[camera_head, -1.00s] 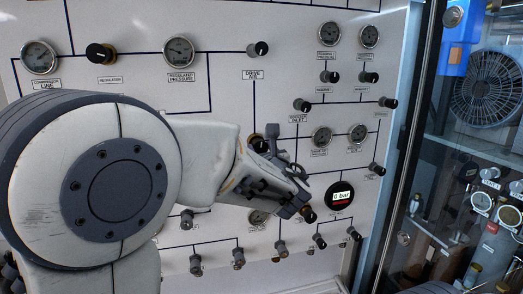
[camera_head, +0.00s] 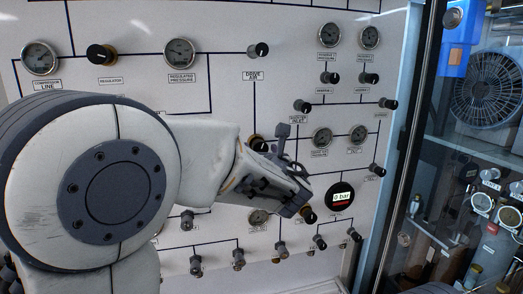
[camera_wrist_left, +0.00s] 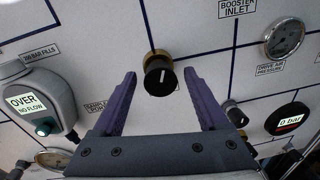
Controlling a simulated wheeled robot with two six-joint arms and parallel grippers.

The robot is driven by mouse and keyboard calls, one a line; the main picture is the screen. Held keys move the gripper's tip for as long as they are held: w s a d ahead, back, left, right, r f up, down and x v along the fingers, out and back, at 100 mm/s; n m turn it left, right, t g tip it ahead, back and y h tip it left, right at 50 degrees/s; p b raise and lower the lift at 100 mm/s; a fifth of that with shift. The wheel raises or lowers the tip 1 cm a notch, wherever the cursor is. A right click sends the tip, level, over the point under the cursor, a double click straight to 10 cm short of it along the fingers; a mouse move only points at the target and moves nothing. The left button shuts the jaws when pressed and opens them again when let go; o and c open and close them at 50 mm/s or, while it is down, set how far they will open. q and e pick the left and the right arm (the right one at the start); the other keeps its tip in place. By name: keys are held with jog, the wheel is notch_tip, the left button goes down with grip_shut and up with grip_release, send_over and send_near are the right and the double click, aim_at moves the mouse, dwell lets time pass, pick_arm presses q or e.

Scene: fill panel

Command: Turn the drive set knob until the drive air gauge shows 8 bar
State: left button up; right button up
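A black knob with a brass base and a white pointer line (camera_wrist_left: 158,74) is on the panel, just ahead of and between my left fingertips in the left wrist view. It seems to be the knob partly hidden behind my gripper in the head view (camera_head: 257,142). Its label is not readable. My left gripper (camera_wrist_left: 160,92) is open and empty, fingers on either side of the knob and apart from it. It also shows in the head view (camera_head: 292,168). The drive air pressure gauge (camera_wrist_left: 284,38) is at the upper right; its needle is too small to read. My right gripper is not in view.
A round digital gauge (camera_head: 340,196) reads 0 bar. A grey unit (camera_wrist_left: 38,98) reading "OVER NO FLOW" is left of my gripper. Another black knob (camera_wrist_left: 236,112) is close right of my right-hand finger. More knobs and gauges cover the panel (camera_head: 225,85).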

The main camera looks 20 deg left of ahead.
pick_arm(q)
jog(key=b+v, duration=0.3)
jog(key=v, duration=0.7)
jog(key=shift+s, duration=0.25)
jog(key=shift+d+f, duration=0.1)
jog(key=shift+d, duration=0.05)
dwell(1.7)
